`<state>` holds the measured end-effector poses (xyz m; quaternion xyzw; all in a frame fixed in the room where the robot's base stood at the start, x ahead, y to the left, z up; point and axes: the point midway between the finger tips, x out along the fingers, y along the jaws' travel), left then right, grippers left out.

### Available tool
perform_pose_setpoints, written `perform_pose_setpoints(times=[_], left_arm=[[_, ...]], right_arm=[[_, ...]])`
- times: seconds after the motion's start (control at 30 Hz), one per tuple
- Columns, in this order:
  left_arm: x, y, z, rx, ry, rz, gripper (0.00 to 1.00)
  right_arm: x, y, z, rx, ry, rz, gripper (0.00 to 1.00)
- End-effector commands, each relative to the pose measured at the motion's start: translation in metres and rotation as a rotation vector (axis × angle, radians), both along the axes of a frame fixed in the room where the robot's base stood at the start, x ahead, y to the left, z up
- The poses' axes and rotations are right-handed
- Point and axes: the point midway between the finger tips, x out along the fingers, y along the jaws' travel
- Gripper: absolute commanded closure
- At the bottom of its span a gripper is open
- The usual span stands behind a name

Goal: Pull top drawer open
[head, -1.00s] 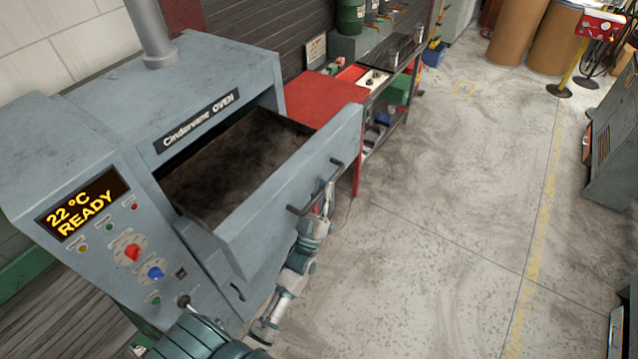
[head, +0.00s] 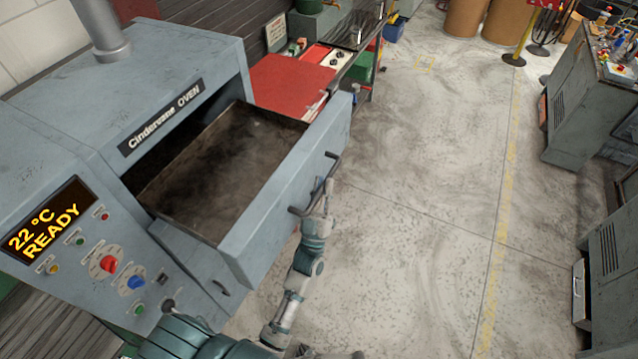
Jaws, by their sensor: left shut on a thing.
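The grey oven's top drawer (head: 285,203) is pulled out, and its dark, dirty interior shows from above with nothing seen in it. A dark bar handle (head: 333,162) runs across its front panel. My left gripper (head: 322,194) is shut on the handle near its middle, in front of the panel. My left arm reaches up to it from the bottom of the view. The fingertips are small and partly hidden by the handle. My right gripper is not in view.
The oven (head: 165,95) stands at left, its display reading 22 °C READY. A red-topped workbench (head: 290,85) stands behind the drawer. Grey machines (head: 590,105) line the right side. The concrete floor (head: 420,210) between is clear.

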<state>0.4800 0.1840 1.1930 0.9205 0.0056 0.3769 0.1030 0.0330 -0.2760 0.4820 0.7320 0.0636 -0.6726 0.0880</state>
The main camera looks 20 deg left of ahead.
Motion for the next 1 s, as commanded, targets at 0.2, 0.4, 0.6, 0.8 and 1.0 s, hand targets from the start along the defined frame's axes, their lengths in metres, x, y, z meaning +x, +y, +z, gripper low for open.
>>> perform_pose_setpoints(times=[0.2, 0.4, 0.6, 0.8, 1.0], left_arm=[[0.001, -0.002, -0.001, 0.0, 0.005, -0.005, 0.8], [0.001, -0.003, 0.0, 0.001, 0.003, -0.004, 0.59], [0.0, -0.003, 0.0, 0.001, 0.002, -0.004, 0.59], [-0.017, -0.002, -0.019, -0.001, 0.007, -0.004, 0.59], [-0.05, -0.003, -0.052, -0.003, 0.007, -0.005, 0.59]], right_arm=[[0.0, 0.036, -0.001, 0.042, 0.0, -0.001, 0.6], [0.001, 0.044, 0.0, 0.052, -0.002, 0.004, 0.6], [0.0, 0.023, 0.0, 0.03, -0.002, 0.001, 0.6], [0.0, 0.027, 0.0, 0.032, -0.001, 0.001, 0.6], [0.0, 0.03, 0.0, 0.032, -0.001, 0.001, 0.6]])
